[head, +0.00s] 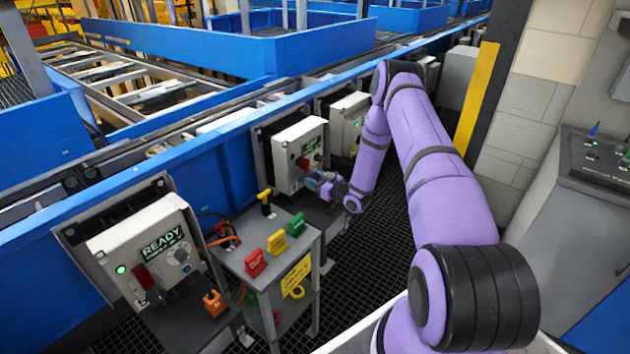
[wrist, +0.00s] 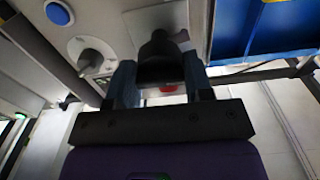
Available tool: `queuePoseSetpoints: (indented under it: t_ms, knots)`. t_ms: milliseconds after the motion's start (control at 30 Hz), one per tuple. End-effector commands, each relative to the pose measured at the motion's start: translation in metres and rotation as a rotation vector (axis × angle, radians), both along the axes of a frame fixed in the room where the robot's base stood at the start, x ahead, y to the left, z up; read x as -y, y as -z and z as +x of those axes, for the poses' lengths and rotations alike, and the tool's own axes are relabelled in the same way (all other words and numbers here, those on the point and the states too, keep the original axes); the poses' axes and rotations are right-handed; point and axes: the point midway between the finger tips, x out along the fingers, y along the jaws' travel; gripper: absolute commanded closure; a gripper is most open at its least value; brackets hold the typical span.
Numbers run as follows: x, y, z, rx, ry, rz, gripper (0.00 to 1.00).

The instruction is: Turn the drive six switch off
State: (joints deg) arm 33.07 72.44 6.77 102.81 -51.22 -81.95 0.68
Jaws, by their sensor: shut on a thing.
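My gripper (head: 318,180) is at the lower right of the middle grey control box (head: 286,160), below its lit green display. In the wrist view its two fingers (wrist: 160,68) stand on either side of a black switch handle (wrist: 160,46) and are shut on it. The handle sits on a light plate, with a bit of red showing under it. A grey rotary knob (wrist: 92,58) on a round white disc and a blue button (wrist: 58,13) are to its left. In the head view my gripper hides the handle. I cannot read a drive number on the box.
A box reading READY (head: 130,245) is nearer at left; another control box (head: 348,120) stands beyond. A small cart (head: 262,230) with red, green and yellow tags stands close before my gripper. The blue conveyor rail (head: 215,150) runs behind. Dark grating is open below my arm.

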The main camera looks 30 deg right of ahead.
Motion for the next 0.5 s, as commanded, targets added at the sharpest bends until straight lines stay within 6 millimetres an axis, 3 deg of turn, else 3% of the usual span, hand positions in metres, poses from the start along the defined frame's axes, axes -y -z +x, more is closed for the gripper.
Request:
queuePoseSetpoints:
  t_ms: [500]
  knots:
    - [0.0007, 0.0017, -0.0014, 0.007, 0.001, -0.031, 0.77]
